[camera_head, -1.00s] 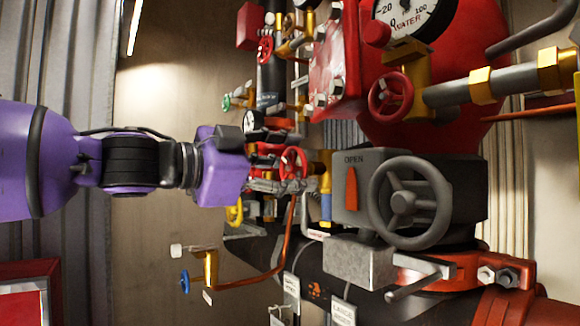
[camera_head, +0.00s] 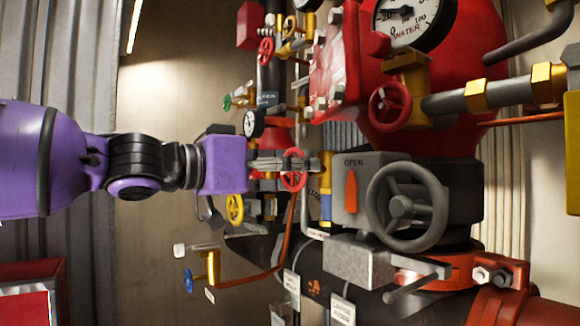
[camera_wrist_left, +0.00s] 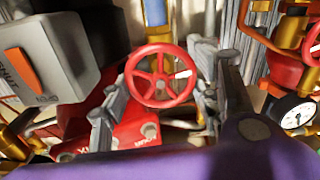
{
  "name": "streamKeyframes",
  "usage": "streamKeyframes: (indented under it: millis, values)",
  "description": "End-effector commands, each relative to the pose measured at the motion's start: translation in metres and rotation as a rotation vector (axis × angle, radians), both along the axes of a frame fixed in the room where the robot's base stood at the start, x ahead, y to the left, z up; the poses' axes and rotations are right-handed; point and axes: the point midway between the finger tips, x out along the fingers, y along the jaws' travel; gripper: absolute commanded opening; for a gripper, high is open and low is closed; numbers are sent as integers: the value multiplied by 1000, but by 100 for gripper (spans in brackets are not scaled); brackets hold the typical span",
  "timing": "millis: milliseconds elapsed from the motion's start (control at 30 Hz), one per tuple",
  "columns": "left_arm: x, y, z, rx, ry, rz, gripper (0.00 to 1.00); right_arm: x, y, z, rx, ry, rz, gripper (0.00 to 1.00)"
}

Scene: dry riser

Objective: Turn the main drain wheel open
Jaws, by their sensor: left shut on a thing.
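A red spoked handwheel (camera_head: 293,180) sits on a small valve left of the grey OPEN-marked box; I take it as the main drain wheel, though no readable label confirms it. My left gripper (camera_head: 302,163) reaches in from the left with its grey fingers across the wheel, shut on it. In the left wrist view the red wheel (camera_wrist_left: 160,75) shows between the two fingers, its face toward the camera. The fingers hide part of it in the head view. My right gripper is in neither view.
A grey box (camera_head: 350,190) with an orange OPEN pointer and large grey handwheel (camera_head: 400,206) stands just right. Other wheels are near: yellow (camera_head: 235,209), blue (camera_head: 188,281), and red (camera_head: 389,105). A gauge (camera_head: 253,123) sits above my gripper.

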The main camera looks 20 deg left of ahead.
Motion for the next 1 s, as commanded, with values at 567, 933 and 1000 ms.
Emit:
streamKeyframes:
  millis: [567,933,1000]
  values:
    - [0,0,1,-90,69,-2,30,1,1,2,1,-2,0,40]
    - [0,0,2,-89,67,-1,75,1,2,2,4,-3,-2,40]
    - [0,0,1,-88,66,-1,75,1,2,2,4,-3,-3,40]
